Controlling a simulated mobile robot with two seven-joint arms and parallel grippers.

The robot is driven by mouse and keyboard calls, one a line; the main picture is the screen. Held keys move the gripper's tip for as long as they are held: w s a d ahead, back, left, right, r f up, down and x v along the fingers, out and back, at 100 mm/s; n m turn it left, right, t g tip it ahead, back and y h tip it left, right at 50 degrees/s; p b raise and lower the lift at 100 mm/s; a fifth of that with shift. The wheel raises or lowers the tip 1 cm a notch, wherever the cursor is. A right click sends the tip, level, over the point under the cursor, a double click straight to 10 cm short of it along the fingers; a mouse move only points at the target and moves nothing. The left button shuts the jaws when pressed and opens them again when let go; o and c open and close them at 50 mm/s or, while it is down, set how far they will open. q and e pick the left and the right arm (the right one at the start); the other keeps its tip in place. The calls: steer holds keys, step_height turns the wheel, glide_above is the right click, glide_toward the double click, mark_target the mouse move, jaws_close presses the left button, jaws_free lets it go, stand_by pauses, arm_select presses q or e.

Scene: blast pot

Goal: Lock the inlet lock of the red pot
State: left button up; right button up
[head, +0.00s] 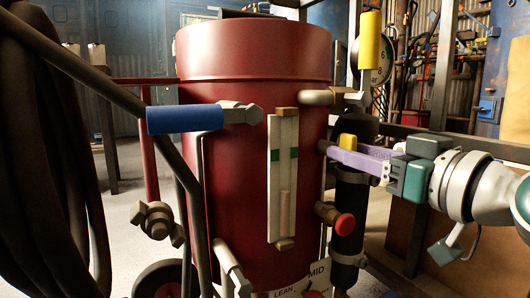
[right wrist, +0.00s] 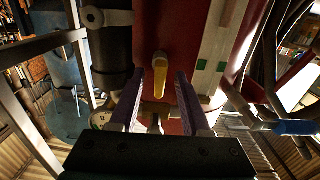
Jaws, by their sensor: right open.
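The red pot (head: 225,190) stands upright in the middle of the head view and also fills the upper middle of the right wrist view (right wrist: 185,20). My right gripper (head: 335,155) reaches in from the right, its purple fingers at the pot's right side. A short yellow handle (head: 348,141) shows just beside the fingers. In the right wrist view, my open fingers (right wrist: 160,85) stand on either side of the yellow handle (right wrist: 159,72), with visible gaps. I cannot tell for certain which fitting is the inlet lock. My left gripper is not in view.
A larger yellow handle (head: 370,40) stands upright by the gauge (head: 385,62). A blue handle (head: 185,119) sticks out left. A red knob (head: 345,224) is below my right gripper. A black cylinder (head: 350,205) stands beside the pot. Dark hoses (head: 45,170) hang at left.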

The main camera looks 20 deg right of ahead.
jaws_close()
stand_by(0.3)
stand_by(0.3)
